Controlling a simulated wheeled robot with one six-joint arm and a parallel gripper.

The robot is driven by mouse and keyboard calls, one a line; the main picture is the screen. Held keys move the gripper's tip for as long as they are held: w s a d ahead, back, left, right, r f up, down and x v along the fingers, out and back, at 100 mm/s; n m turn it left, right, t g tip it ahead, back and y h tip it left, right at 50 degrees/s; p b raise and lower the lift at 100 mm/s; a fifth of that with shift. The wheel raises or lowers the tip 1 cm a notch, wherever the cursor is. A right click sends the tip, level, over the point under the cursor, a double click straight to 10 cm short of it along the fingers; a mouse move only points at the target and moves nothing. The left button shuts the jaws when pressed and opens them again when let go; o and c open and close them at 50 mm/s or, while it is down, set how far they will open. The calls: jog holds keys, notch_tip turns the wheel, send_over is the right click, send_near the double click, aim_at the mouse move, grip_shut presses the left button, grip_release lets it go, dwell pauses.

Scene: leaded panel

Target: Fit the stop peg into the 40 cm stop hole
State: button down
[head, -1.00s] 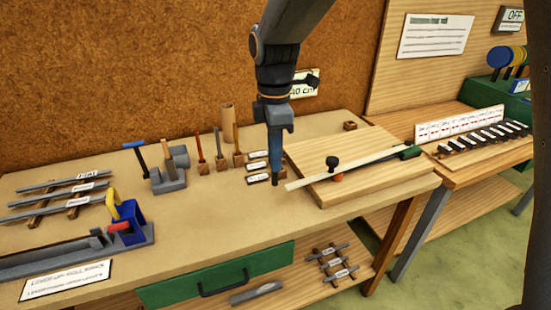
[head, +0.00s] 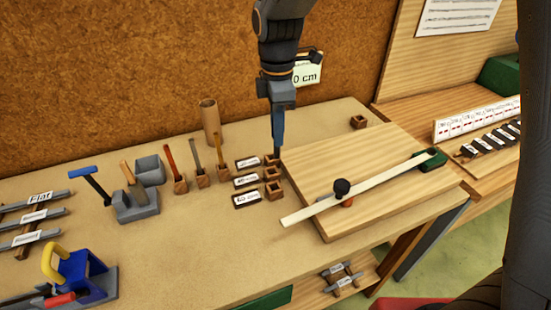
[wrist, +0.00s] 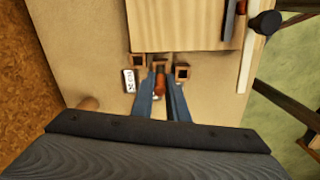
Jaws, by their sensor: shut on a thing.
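My gripper (head: 277,152) points down at the back of a row of small wooden socket blocks. In the wrist view its two fingers (wrist: 161,92) are shut on a small orange-brown peg (wrist: 159,84), the only part of the stop peg I can make out. The peg's lower end is hidden, so I cannot tell whether it is in a socket. The socket blocks include a back one (head: 270,160), a middle one (head: 271,173) and a front one (head: 275,191). White labels (head: 246,180) lie beside them, too small to read. A wall sign (head: 307,73) is partly hidden and shows "0 cm".
A wooden board (head: 390,145) lies to the right, with a pale strip (head: 370,185), a black knob (head: 342,187) and a green block (head: 431,159). Upright tools in blocks (head: 200,165) and a cardboard tube (head: 210,122) stand left.

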jog(key=shift+s+a+f+p, duration=0.2)
jog(key=shift+f+p, duration=0.1)
jog(key=shift+f, duration=1)
jog(key=shift+s+a+f+p, duration=0.15)
jog(key=shift+a+f+p, duration=0.1)
jog(key=shift+f, duration=1)
jog(key=shift+s+a+f+p, duration=0.2)
jog(key=shift+f+p, duration=0.1)
jog(key=shift+f, duration=1)
jog(key=c, duration=1.9)
grip_release()
jog(key=shift+o, duration=0.8)
jog(key=shift+w, duration=0.15)
jog(key=shift+r, duration=0.1)
jog(key=shift+w+a+r, duration=0.1)
jog(key=shift+r, duration=0.5)
notch_tip(320, 180, up, 11)
jog(key=b, duration=0.3)
